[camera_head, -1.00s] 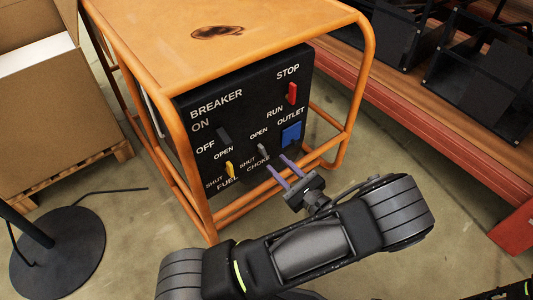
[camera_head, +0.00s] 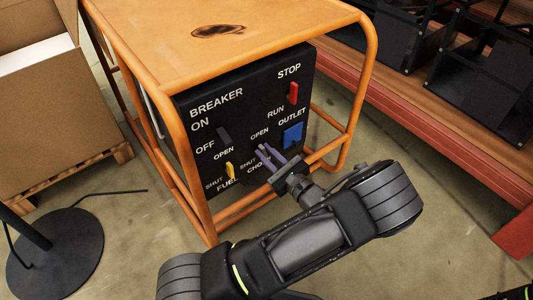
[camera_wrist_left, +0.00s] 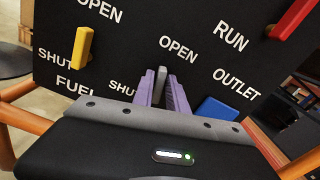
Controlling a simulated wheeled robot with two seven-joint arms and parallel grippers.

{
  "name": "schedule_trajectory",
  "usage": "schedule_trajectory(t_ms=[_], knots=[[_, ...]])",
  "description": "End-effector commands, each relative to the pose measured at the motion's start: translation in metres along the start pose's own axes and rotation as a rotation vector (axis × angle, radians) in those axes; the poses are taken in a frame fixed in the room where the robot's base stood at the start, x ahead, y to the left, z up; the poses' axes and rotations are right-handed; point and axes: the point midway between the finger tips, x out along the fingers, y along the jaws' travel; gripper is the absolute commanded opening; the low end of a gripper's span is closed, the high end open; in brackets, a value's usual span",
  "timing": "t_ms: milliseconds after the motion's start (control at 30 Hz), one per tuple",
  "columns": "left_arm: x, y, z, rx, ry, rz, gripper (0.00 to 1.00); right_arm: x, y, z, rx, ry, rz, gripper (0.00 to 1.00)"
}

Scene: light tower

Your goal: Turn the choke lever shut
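The choke lever (camera_head: 262,147) is a small grey lever on the black control panel (camera_head: 245,116), between its OPEN and SHUT labels. In the left wrist view the lever (camera_wrist_left: 161,82) points up, with its tip near the word OPEN. My left gripper (camera_head: 264,151) has its two purple fingers on either side of the lever. In the left wrist view the fingers (camera_wrist_left: 163,92) are close together with the lever between them, and they look closed on it. The lever's lower part is hidden. My right gripper is not in view.
A yellow fuel lever (camera_head: 229,170), a red stop/run switch (camera_head: 293,93) and a blue outlet (camera_head: 292,135) are on the same panel. An orange tube frame (camera_head: 197,190) surrounds it. A cardboard box (camera_head: 50,110) stands left, a shelf (camera_head: 440,130) right.

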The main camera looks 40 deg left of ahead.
Motion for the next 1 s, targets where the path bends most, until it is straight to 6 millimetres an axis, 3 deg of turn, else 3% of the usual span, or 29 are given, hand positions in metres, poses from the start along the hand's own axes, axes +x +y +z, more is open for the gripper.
schedule_trajectory(t_ms=[200, 1000], knots=[[-0.0001, 0.0000, -0.0001, 0.000, 0.000, 0.000, 0.00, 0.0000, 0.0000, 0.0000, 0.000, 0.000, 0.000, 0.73], [-0.0003, 0.0017, 0.0003, -0.068, 0.000, 0.000, 0.00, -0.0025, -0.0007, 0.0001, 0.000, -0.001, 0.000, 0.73]])
